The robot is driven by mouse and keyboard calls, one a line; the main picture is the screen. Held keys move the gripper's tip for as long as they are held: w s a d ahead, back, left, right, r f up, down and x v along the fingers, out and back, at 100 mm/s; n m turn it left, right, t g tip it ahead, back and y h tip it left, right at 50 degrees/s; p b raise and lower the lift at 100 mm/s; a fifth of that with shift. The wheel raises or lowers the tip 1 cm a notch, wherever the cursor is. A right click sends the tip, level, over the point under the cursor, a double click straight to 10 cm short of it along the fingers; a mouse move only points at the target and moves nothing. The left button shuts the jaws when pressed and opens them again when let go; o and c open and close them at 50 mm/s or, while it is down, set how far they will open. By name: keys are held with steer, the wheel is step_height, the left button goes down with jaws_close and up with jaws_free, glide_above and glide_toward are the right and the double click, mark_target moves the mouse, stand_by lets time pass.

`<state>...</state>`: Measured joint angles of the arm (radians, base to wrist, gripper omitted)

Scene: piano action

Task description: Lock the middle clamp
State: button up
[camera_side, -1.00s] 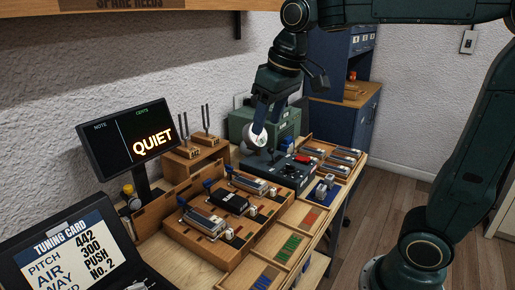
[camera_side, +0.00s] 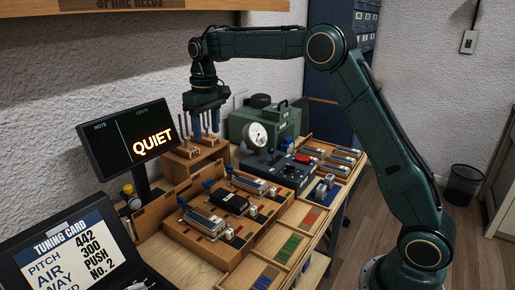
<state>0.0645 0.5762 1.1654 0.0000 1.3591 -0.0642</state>
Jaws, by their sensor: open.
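The wooden reed board (camera_side: 185,238) on the bench holds three clamp stations in a row. The middle clamp (camera_side: 230,203) looks black, with a small blue-tipped lever (camera_side: 207,184) at its left end that appears raised. The near clamp (camera_side: 204,221) and the far clamp (camera_side: 250,184) look silver-topped and have similar blue-tipped levers. My gripper (camera_side: 204,138) is open and empty, pointing down above and behind the board, in front of the tuning-fork blocks. It is apart from the middle clamp. Its fingers partly overlap the forks in the picture.
The wooden fork blocks (camera_side: 197,153) stand behind the board. A display reading QUIET (camera_side: 128,137) stands at left. A green machine (camera_side: 283,124) and a round gauge (camera_side: 256,136) stand at the back. Trays of coloured strips (camera_side: 291,247) lie to the right.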

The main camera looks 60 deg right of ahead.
mark_target(207, 180)
steer(key=f, duration=0.1)
steer(key=w+f, duration=0.2)
steer(key=shift+w+d, duration=0.25)
step_height(207, 180, down, 14)
steer(key=shift+r, duration=0.1)
stand_by(0.7)
steer(key=shift+c, duration=0.4)
steer(key=c, duration=0.9)
